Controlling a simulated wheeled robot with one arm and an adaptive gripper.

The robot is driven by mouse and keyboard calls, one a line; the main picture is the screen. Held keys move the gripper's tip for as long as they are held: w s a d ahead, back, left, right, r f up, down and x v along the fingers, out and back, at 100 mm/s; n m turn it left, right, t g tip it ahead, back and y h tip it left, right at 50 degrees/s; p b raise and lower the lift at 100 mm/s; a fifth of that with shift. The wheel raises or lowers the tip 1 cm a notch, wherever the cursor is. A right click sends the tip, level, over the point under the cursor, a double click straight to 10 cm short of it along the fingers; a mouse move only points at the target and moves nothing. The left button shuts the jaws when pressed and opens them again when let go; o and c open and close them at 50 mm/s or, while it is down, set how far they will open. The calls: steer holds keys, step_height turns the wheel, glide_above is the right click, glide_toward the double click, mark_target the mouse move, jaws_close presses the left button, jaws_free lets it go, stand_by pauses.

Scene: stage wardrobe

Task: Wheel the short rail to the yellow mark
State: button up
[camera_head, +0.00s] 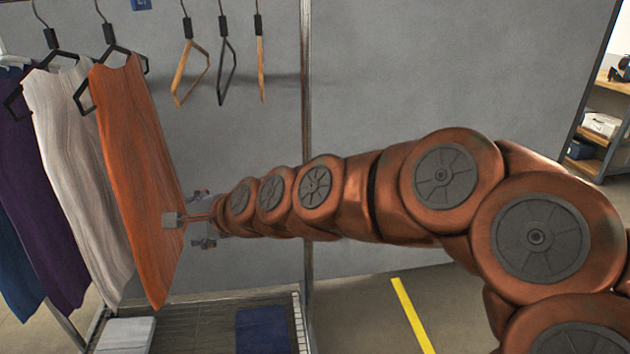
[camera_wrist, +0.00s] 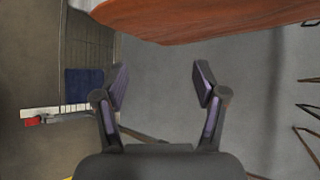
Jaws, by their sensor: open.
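The rail's hanging garments fill the left of the head view: an orange one (camera_head: 135,170), a pale one (camera_head: 75,170), a purple one (camera_head: 30,200) and a blue one at the edge. A slatted lower shelf (camera_head: 210,325) shows below them. The top bar is out of view. My gripper (camera_head: 188,222) is open at the right edge of the orange garment; contact cannot be told. In the wrist view my open fingers (camera_wrist: 162,85) have nothing between them, with the orange cloth (camera_wrist: 200,15) beyond. A yellow floor stripe (camera_head: 412,315) lies right of the shelf.
Several empty hangers (camera_head: 224,60) hang right of the garments. A thin upright post (camera_head: 306,110) stands before the grey wall; whether it belongs to the rail is unclear. A navy folded cloth (camera_head: 262,330) and a pale one (camera_head: 125,336) lie low. Wooden shelves (camera_head: 590,150) stand far right.

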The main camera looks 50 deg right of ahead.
steer(key=s+d+r+m+t+h+b, duration=0.1)
steer(key=d+m+h+b, duration=0.2)
steer(key=d+m+h, duration=0.3)
steer(key=s+d+r+m+t+h+b, duration=0.1)
steer(key=d+m+h+b, duration=0.3)
steer(key=d+m, duration=1.3)
steer(key=s+d+r+h, duration=0.1)
steer(key=d+h, duration=0.1)
steer(key=d, duration=0.3)
steer(key=shift+d+h, duration=0.4)
steer(key=shift+t, duration=0.3)
